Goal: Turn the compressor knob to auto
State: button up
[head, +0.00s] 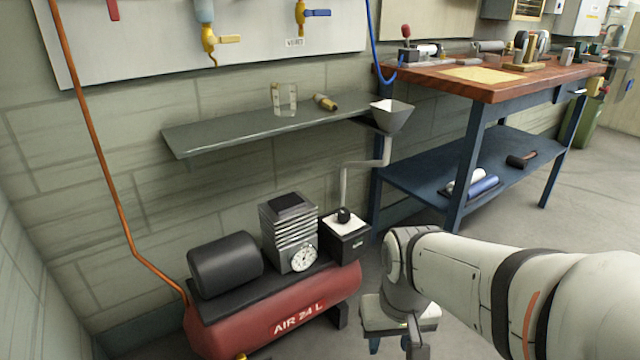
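The red compressor (270,322), marked "AIR 24 L", stands on the floor against the wall. A dark box (345,243) with a pale top sits at its right end, and a black knob (344,215) stands on that top. The knob's setting is too small to read. My gripper (394,347) points down at the bottom of the view, right of and nearer than the box. It is apart from the knob. Its two fingers look spread with floor between them; their tips are near or past the bottom edge.
A grey shelf (250,128) with a glass jar (285,99) hangs above the compressor. A grey funnel (392,115) with a bent pipe (345,180) is above and behind the knob box. A workbench (520,82) stands at the right. A copper pipe (90,130) runs down the left.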

aim_at(343, 216)
jog(key=u, duration=2.75)
jog(key=k, duration=0.9)
jog(key=z, duration=1.75)
jog(key=i, duration=1)
jog(key=z, duration=0.05)
